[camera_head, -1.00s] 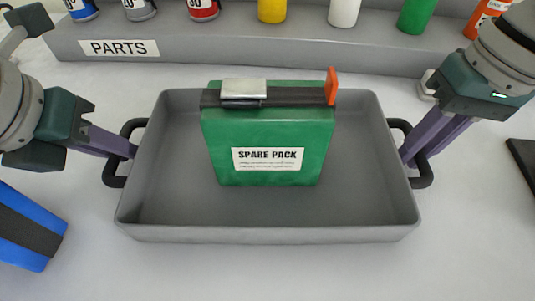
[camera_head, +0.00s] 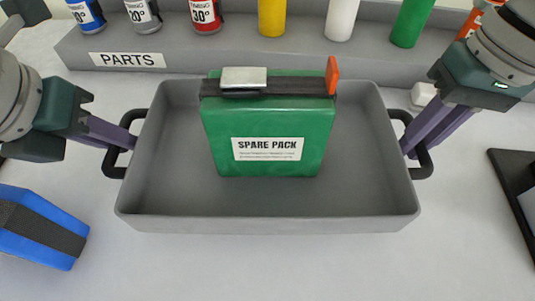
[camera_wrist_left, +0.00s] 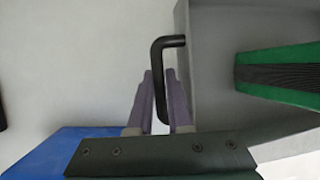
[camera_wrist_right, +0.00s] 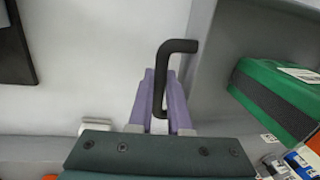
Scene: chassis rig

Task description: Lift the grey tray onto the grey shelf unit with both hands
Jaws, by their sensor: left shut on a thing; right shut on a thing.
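The grey tray (camera_head: 180,190) is in the middle of the head view, with a black handle at each end. A green spare pack (camera_head: 255,118) with a black strap, a silver buckle and an orange tab stands in it. My left gripper (camera_head: 127,143) is shut on the left handle (camera_wrist_left: 157,75); the left wrist view shows the handle between its purple fingers. My right gripper (camera_head: 408,147) is shut on the right handle (camera_wrist_right: 162,80), which lies between its fingers in the right wrist view. The tray looks level.
A grey rack labelled PARTS (camera_head: 160,57) runs along the back, holding several bottles and coloured cylinders. A blue and black block (camera_head: 40,235) lies at front left. A dark flat object (camera_head: 515,185) lies at the right edge. A small white piece (camera_head: 423,93) is behind the right gripper.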

